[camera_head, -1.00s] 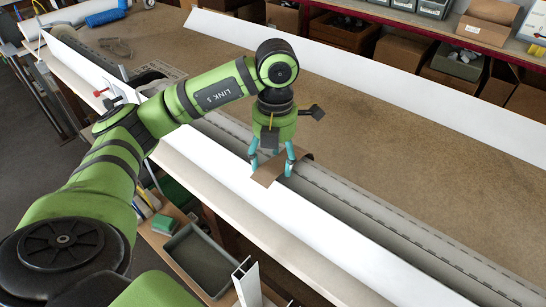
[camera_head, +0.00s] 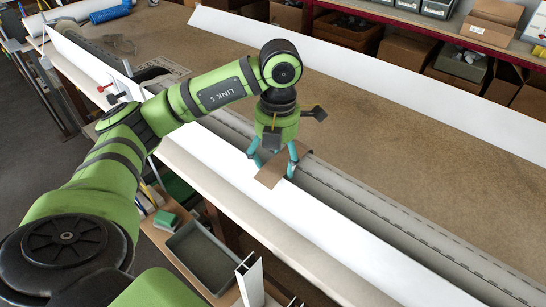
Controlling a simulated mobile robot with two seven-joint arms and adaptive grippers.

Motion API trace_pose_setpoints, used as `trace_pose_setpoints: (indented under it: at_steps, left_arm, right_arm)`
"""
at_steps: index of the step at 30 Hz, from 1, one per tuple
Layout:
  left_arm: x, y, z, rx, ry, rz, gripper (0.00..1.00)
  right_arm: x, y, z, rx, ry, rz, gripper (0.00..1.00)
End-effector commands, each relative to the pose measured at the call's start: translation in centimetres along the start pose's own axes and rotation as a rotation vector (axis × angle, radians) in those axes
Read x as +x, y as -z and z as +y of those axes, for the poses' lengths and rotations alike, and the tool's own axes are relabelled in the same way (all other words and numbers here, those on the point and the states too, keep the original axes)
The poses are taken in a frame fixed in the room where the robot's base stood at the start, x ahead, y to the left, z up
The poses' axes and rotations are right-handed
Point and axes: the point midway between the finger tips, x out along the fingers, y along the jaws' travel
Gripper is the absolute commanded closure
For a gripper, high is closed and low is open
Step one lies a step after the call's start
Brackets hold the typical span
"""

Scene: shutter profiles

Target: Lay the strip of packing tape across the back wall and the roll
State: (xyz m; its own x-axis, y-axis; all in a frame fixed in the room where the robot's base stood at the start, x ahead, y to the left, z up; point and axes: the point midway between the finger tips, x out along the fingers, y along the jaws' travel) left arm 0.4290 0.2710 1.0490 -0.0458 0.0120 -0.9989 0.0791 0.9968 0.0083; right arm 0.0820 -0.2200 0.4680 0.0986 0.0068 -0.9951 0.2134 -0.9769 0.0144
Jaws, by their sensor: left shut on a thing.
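My left gripper (camera_head: 273,169) points down over the long white wall (camera_head: 345,230). Its teal fingers are shut on a brown strip of packing tape (camera_head: 270,178). The strip's near part lies at the white wall and its far part reaches over the grey slatted roll (camera_head: 350,196), which runs lengthwise behind that wall. The fingers and wrist hide part of the strip, so I cannot tell how much of it touches the wall or roll. My right gripper is out of view.
Another long white profile (camera_head: 400,80) stands along the back of the brown bench (camera_head: 230,65). Shelves with cardboard boxes (camera_head: 400,52) are behind it. A grey tray (camera_head: 205,258) and a white profile end (camera_head: 250,280) sit low in front. The bench middle is clear.

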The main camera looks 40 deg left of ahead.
Motion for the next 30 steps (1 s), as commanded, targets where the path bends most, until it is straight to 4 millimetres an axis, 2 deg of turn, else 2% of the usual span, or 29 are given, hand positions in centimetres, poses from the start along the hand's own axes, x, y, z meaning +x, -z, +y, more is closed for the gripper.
trace_pose_setpoints:
  at_steps: [1, 2, 3, 4, 19, 30]
  left_arm:
    - [0.4, -0.2, -0.4, 0.003, 0.009, -0.004, 0.55]
    - [0.4, -0.2, -0.4, 0.003, 0.009, -0.005, 0.25]
    - [0.4, -0.2, -0.4, 0.003, 0.008, -0.005, 0.09]
    - [0.4, -0.2, -0.4, 0.003, 0.008, -0.005, 0.00]
    - [-0.5, -0.3, -0.2, 0.000, 0.007, -0.010, 0.00]
    - [-6.5, -0.3, -0.1, -0.002, 0.004, -0.014, 0.00]
  right_arm:
    - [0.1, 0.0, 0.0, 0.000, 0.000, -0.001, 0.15]
    - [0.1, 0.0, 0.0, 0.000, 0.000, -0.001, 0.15]
    - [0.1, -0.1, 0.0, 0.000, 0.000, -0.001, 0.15]
    - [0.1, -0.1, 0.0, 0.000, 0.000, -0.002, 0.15]
    - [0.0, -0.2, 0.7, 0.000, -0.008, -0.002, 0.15]
    - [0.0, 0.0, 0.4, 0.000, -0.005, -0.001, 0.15]
